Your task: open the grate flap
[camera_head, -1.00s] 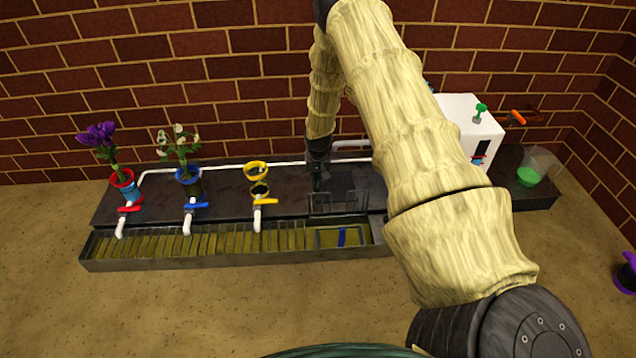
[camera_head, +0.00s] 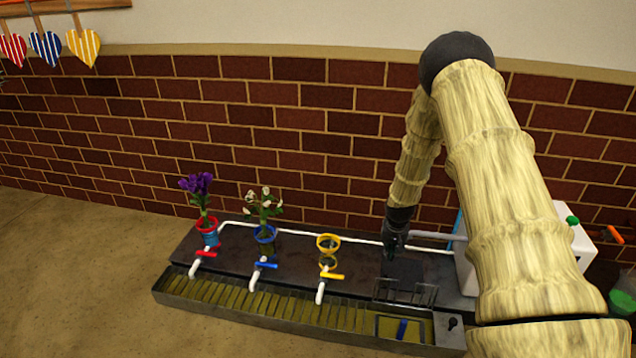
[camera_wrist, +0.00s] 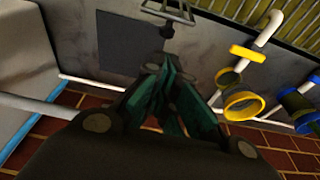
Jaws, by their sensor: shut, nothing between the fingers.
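The grate flap (camera_head: 405,291) is a thin metal grille at the right end of the long slatted trough (camera_head: 250,297). It appears raised at the back of a rectangular opening (camera_head: 386,325), where a blue strip (camera_head: 403,330) shows inside. In the wrist view, part of a metal frame (camera_wrist: 168,9) with a small dark knob shows at the top edge, apart from my fingers. My gripper (camera_head: 391,248) is above the dark counter, behind the flap and not visibly touching it. In the wrist view my gripper's green-padded fingers (camera_wrist: 172,72) are shut and empty.
Red, blue and yellow taps stand along the trough. Purple flowers (camera_head: 197,186) and white flowers (camera_head: 264,204) stand in ringed holders left of an empty yellow holder (camera_head: 328,243). A white box (camera_head: 567,245) is at the right, beside a clear vessel with green contents (camera_head: 621,302).

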